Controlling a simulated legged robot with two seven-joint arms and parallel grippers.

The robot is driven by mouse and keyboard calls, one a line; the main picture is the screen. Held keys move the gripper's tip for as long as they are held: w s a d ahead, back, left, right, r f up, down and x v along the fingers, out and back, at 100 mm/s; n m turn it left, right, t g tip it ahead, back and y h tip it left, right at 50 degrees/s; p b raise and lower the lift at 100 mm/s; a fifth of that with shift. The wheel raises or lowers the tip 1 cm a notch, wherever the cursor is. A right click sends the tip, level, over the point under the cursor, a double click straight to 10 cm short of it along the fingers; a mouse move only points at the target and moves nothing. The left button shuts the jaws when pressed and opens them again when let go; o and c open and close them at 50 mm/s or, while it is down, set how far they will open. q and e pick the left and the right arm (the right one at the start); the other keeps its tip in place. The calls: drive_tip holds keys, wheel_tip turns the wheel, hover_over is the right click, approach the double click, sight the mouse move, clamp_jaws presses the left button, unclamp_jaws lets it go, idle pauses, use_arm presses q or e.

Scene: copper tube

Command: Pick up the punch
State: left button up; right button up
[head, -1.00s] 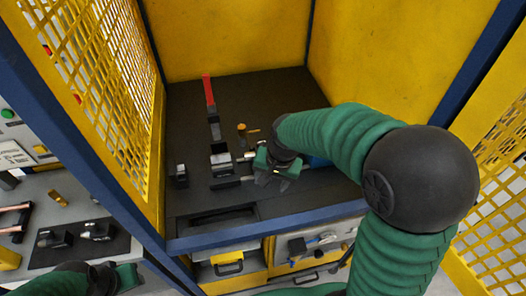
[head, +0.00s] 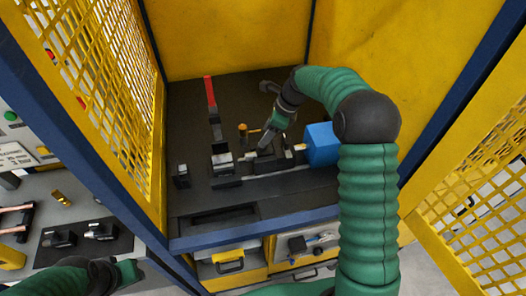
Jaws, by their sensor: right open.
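I cannot tell for certain which piece is the punch. A small upright brass-coloured piece (head: 242,131) stands on the dark bench inside the yellow cage, just left of my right gripper. My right gripper (head: 265,144) is open and points down and left, low over the clamp fixture between a metal block (head: 222,162) and a blue block (head: 322,144). What lies directly under its fingers is partly hidden, and contact cannot be told. My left gripper (head: 124,274) is at the lower left, outside the cage; its jaws are too unclear to read.
A red-handled lever (head: 210,92) rises behind the fixture. Yellow cage walls (head: 225,40) and a blue front beam (head: 255,233) enclose the bench. A dark mat (head: 85,245) with small metal parts lies on the left side table. The bench's back right is clear.

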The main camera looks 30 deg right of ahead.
sight(265, 150)
drive_tip(key=x, duration=0.1)
drive_tip(key=p+x, duration=0.1)
drive_tip(key=x, duration=0.2)
drive_tip(key=shift+s+d+f+p, duration=0.3)
drive_tip(key=shift+f, duration=0.2)
drive_tip(key=shift+w+a+f, duration=0.1)
drive_tip(key=shift+w+f, duration=0.1)
drive_tip(key=shift+f, duration=0.1)
drive_tip(key=shift+a, duration=0.15)
drive_tip(key=shift+c, duration=1.2)
drive_tip(key=shift+r, duration=0.1)
drive_tip(key=c, duration=0.5)
clamp_jaws()
